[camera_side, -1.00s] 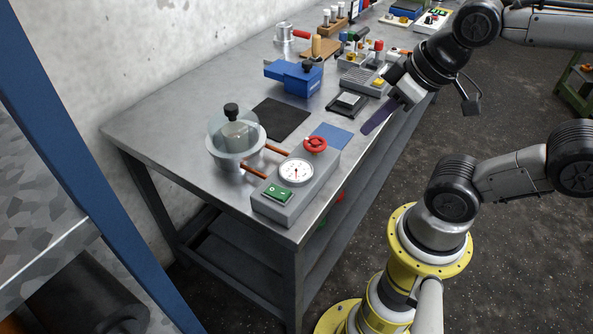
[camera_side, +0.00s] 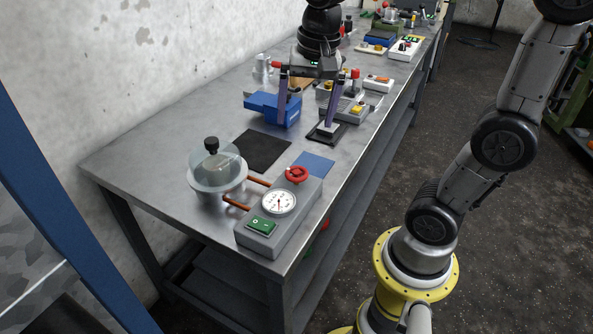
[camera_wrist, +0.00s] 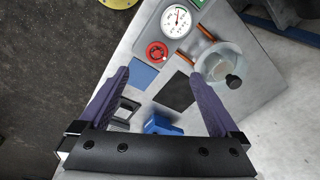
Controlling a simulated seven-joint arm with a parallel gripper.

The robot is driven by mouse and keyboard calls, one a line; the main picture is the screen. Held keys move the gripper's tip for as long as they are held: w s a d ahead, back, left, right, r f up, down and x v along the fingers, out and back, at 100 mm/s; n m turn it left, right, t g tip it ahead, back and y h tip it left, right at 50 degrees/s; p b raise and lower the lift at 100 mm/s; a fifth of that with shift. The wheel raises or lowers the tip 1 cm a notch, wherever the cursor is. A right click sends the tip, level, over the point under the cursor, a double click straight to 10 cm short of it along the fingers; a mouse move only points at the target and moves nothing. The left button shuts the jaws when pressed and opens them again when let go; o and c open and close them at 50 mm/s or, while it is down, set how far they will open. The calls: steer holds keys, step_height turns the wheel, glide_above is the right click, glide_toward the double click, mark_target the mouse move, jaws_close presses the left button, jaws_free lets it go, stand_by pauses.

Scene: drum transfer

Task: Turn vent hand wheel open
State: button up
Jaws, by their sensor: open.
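The red vent hand wheel (camera_side: 297,174) sits on the far end of a grey box that also bears a round white gauge (camera_side: 279,202) and a green switch (camera_side: 261,226). In the wrist view the wheel (camera_wrist: 157,53) lies beyond my fingertips, slightly left of the middle between them. My gripper (camera_side: 305,117) points down above the bench, near the blue block and farther along the bench than the wheel. Its two purple fingers are wide apart with nothing held between them. The wrist view also shows my gripper (camera_wrist: 160,72) open.
A glass-covered chamber (camera_side: 216,170) with a black knob joins the box by two copper pipes. A black mat (camera_side: 262,151), a blue mat (camera_side: 314,165) and a blue block (camera_side: 271,108) lie nearby. Several other devices crowd the bench's far end. The near left bench top is bare.

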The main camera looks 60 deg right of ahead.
mark_target(297, 170)
steer(key=shift+m+g, duration=0.5)
steer(key=shift+g, duration=0.3)
steer(key=w+f, duration=0.1)
steer(key=f, duration=0.5)
steer(key=w+d+f, duration=0.1)
steer(key=f, duration=0.5)
steer(key=w+d+f, duration=0.1)
steer(key=f, duration=0.4)
steer(key=shift+w+d+f, duration=0.15)
steer(key=shift+d+f, duration=0.05)
steer(key=shift+f, duration=0.2)
steer(key=c, duration=1.4)
